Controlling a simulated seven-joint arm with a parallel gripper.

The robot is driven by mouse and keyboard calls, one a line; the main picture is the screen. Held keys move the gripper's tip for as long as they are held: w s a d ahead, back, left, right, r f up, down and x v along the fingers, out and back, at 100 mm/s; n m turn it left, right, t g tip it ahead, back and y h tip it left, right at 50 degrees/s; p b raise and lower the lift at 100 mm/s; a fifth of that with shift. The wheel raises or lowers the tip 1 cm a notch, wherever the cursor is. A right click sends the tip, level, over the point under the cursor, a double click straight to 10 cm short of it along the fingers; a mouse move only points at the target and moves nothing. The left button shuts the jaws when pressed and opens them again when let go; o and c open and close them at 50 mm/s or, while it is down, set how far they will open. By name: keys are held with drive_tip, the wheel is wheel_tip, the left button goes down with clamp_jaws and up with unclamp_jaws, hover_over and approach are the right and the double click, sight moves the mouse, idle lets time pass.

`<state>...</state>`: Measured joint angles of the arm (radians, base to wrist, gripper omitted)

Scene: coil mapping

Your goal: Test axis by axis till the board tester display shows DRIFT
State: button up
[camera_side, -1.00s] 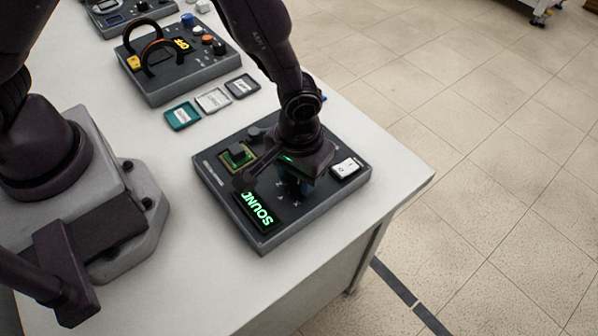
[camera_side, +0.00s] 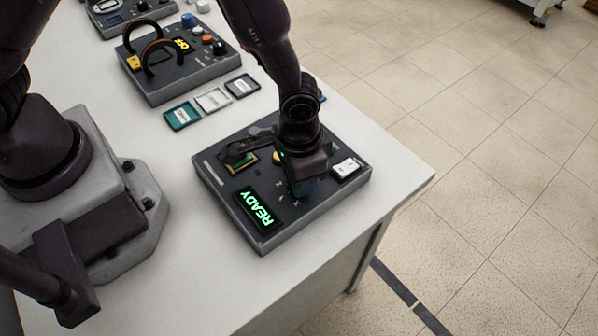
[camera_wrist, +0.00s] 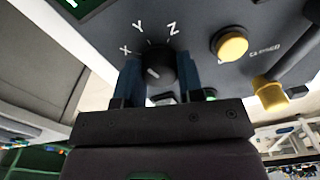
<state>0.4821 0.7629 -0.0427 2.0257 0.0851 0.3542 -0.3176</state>
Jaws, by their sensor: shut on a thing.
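The board tester (camera_side: 225,200) is a dark box near the table corner. Its display (camera_side: 258,207) reads READY in green letters. My gripper (camera_wrist: 159,66) is shut on the black selector knob (camera_wrist: 160,62), with a blue finger on each side. The letters X, Y and Z arc around the knob in the wrist view; I cannot tell for sure which its white mark faces. A yellow button (camera_wrist: 232,46) is to the right of the knob. The green board (camera_side: 241,163) in the tester is partly hidden by a dark part in the side view.
A white rocker switch (camera_side: 346,167) is on the tester, right of my gripper. Several small cards, including a teal one (camera_side: 182,116), lie behind it. A second device (camera_side: 180,85) with arched cables stands farther back. The table front is clear.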

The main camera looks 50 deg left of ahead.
drive_tip(key=shift+m, duration=1.2)
drive_tip(key=o, duration=0.9)
drive_tip(key=shift+r, duration=0.1)
wheel_tip(320, 180, up, 13)
drive_tip(key=shift+f, duration=0.1)
